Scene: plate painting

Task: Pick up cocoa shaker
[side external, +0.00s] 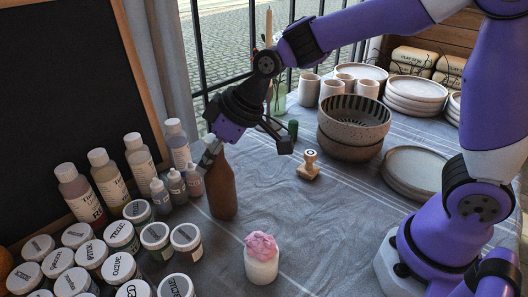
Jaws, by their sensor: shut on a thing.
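The cocoa shaker appears to be the tall brown bottle-shaped thing (223,188) left of the middle, with a greyish top. It is nearly upright, leaning slightly left. My gripper (216,146) comes down from the upper right and is shut on its upper part. The fingers and the shaker's top overlap in this view, so the exact contact is hidden. I cannot tell whether its base touches the cloth.
Labelled bottles (110,178), small dropper bottles (177,187) and several white-lidded jars (121,267) crowd the left. A white cup with a pink top (262,258) stands in front. A wooden stamp (308,166), stacked bowls (353,125) and plates (414,172) are to the right.

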